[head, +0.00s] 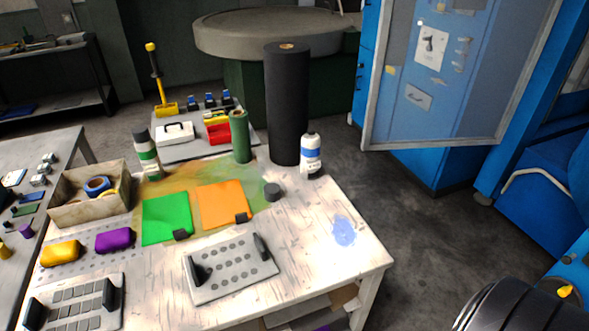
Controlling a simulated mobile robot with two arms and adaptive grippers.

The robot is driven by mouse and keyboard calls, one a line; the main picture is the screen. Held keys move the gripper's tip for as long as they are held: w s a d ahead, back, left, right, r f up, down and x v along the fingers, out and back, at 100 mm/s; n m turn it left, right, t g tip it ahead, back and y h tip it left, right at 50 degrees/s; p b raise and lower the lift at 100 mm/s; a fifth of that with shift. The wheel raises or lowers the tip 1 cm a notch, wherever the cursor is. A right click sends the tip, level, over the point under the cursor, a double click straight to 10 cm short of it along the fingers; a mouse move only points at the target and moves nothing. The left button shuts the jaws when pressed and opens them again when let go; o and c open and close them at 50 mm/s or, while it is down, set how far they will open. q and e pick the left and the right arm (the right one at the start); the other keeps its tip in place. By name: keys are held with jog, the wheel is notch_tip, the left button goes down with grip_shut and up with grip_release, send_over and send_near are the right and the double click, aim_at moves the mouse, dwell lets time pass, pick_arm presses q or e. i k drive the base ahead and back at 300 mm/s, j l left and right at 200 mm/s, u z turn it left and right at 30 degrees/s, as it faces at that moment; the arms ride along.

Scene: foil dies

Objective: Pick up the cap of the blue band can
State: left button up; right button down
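The blue band can (310,157) is a white bottle-shaped can with a blue band. It stands upright at the back right of the white worktable. Its narrow top is pale, with no dark cap on it. A small dark grey round cap (272,192) lies on the table to the front left of the can, apart from it, just right of the orange sheet. A can with a green band (147,153) stands upright at the back left with a dark cap on top. Neither of my grippers is in view.
A tall black roll (287,105) stands behind the cap, left of the blue band can. A shorter green roll (240,137) stands further left. A grey plate with dark upright ends (232,270) lies in front. The worktable (320,265) is clear to the right, around a blue smear.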

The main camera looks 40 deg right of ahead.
aim_at(271, 190)
jog(key=l+u, duration=0.2)
jog(key=l, duration=0.25)
jog(key=k+l+u, duration=0.2)
jog(key=l, duration=0.2)
jog(key=k+l+u, duration=0.2)
jog(key=l, duration=0.2)
jog(key=l+u, duration=0.2)
jog(key=l, duration=0.25)
